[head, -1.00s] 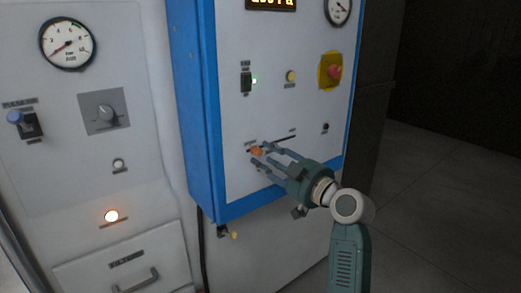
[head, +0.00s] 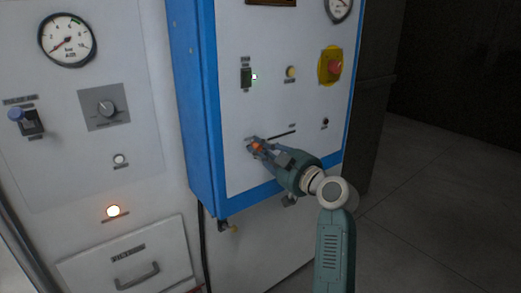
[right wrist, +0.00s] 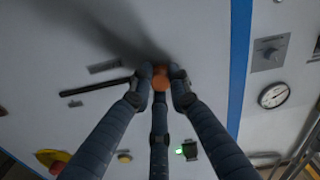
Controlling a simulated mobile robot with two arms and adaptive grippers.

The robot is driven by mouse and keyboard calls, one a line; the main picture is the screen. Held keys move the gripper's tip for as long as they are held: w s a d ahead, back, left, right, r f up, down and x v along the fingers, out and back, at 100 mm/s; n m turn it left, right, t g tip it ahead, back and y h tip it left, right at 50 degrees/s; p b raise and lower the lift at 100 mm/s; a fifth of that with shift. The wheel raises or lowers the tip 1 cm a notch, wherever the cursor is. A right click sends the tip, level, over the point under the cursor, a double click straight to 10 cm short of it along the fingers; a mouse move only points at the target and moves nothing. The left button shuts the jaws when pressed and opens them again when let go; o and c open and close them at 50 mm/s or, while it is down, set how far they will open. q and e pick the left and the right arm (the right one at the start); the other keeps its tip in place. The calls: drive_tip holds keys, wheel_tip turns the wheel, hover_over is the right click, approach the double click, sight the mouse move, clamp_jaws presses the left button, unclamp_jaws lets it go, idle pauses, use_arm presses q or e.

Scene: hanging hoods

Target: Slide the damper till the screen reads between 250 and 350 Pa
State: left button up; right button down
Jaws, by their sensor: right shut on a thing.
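The orange damper knob (head: 257,146) is at the left end of a dark slot (head: 283,133) on the blue-edged panel. My right gripper (head: 254,148) is shut on the knob, its fingers reaching in from the lower right. In the right wrist view, the knob (right wrist: 177,72) shows between the fingertips (right wrist: 160,90), and the bare slot (right wrist: 96,87) runs off to the left. The screen (head: 270,2) is cut by the top edge of the head view, and its reading cannot be seen. My left gripper is not in view.
Above the slot are a green-lit rocker switch (head: 247,77), a yellow button (head: 291,72) and a red emergency stop (head: 335,67). A grey cabinet with a gauge (head: 67,40) and a drawer (head: 125,262) stands left. Open floor (head: 430,190) lies right.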

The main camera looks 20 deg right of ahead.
drive_tip(key=shift+d+f, duration=0.25)
drive_tip(key=d+b, duration=0.1)
drive_tip(key=w+d+b, duration=0.1)
drive_tip(key=d, duration=0.1)
drive_tip(key=w+d+b, duration=0.1)
drive_tip(key=d+b, duration=0.1)
drive_tip(key=c, duration=1.6)
unclamp_jaws()
drive_tip(key=shift+r, duration=0.1)
drive_tip(key=shift+s, duration=0.1)
drive_tip(key=v, duration=1.2)
